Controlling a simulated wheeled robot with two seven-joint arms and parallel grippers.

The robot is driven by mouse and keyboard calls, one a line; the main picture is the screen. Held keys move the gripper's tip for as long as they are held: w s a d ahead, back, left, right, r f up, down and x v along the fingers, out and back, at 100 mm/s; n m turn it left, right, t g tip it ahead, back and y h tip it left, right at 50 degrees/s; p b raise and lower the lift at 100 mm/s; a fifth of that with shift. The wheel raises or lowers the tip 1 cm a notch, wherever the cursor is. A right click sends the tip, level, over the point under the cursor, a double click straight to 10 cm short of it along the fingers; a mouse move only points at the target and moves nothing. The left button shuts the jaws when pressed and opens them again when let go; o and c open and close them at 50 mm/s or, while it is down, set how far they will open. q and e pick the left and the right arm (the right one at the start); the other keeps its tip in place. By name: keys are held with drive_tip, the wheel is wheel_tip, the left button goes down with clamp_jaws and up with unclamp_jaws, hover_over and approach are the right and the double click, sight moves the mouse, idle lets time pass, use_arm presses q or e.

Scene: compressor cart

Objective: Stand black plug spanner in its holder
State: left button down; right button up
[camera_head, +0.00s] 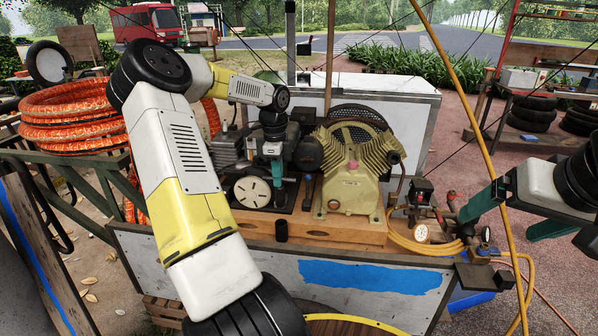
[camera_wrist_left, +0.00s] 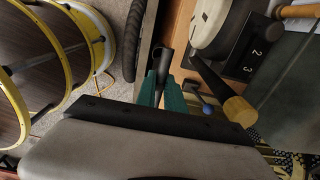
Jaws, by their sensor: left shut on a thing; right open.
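My left gripper (camera_head: 276,170) hangs downward over the cart, beside the round pale dial. It is shut on a dark piece that I take to be the black plug spanner (camera_wrist_left: 164,66). In the left wrist view, this dark tube shows at the tips of the teal fingers (camera_wrist_left: 164,93), its open end away from the hand. A short black upright cylinder (camera_head: 281,231), which looks like the holder, stands at the wooden deck's front edge, below and apart from the gripper. My right gripper (camera_head: 512,212) is open and empty at the right.
The pale dial (camera_head: 252,192) and tan compressor (camera_head: 354,170) crowd the deck around the left gripper. A yellow hose (camera_head: 425,247) and a gauge (camera_head: 421,233) lie at the deck's right end. A wooden beam (camera_head: 330,231) runs along the front.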

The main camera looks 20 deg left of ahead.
sight(279, 198)
use_arm(q)
drive_tip(key=shift+f, duration=2.9)
drive_tip(key=shift+f, duration=0.1)
wheel_tip(279, 198, down, 8)
drive_tip(key=shift+f, duration=0.15)
idle(1.9)
drive_tip(key=c, duration=1.4)
unclamp_jaws()
drive_tip(key=shift+o, duration=0.4)
drive_tip(key=shift+o, duration=1.4)
drive_tip(key=shift+r, duration=3)
